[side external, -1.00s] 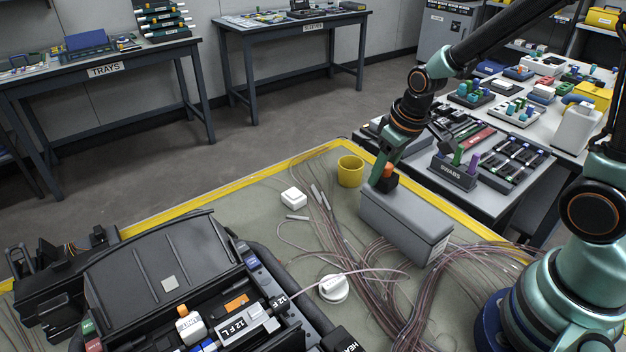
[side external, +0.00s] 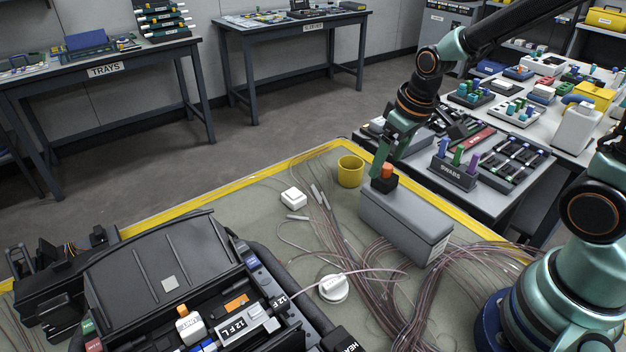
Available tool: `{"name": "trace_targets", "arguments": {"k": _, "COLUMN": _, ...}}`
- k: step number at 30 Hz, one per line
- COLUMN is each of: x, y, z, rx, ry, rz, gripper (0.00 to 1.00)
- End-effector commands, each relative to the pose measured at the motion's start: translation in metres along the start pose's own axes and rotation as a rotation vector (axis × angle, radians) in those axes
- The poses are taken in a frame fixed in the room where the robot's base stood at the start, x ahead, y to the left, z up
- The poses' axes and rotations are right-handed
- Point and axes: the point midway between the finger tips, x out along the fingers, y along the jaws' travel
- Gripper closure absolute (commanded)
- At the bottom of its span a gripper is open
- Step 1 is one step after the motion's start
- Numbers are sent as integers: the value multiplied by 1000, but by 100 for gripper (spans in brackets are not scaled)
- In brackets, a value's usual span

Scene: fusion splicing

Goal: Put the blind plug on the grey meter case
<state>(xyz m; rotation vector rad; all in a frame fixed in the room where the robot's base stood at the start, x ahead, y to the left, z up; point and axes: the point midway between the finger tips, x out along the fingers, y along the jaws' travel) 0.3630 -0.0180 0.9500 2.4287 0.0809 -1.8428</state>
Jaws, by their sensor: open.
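The grey meter case (side external: 408,228) is a long grey box with a lid on the mat, right of centre. The blind plug, which I take to be the black block with an orange top (side external: 387,171), sits upright on the far left end of the lid. My gripper (side external: 386,161) is open just above and behind the plug, pointing down. One green finger shows beside the plug's upper left; the other finger is partly hidden, and I cannot tell whether either touches it.
A yellow cup (side external: 350,172) stands close left of the case. A small white box (side external: 293,197) and a round white piece (side external: 334,288) lie on the mat. Loose fibres run around the case. A black splicer (side external: 160,262) fills the lower left. A swabs holder (side external: 454,172) stands behind right.

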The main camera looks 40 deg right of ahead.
Motion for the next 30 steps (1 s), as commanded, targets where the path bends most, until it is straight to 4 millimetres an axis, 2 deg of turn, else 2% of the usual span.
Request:
{"name": "trace_targets", "arguments": {"k": 6, "x": -42, "y": 0, "z": -1, "rx": 0, "ry": 7, "rz": 1, "gripper": 18}}
{"name": "trace_targets", "arguments": {"k": 12, "x": -73, "y": 0, "z": -1, "rx": 0, "ry": 5, "rz": 1, "gripper": 18}}
{"name": "trace_targets", "arguments": {"k": 20, "x": -93, "y": -2, "z": 4, "rx": 7, "ry": 21, "rz": 2, "gripper": 18}}
{"name": "trace_targets", "arguments": {"k": 30, "x": -124, "y": -18, "z": 35, "rx": 84, "ry": 183, "rz": 2, "gripper": 18}}
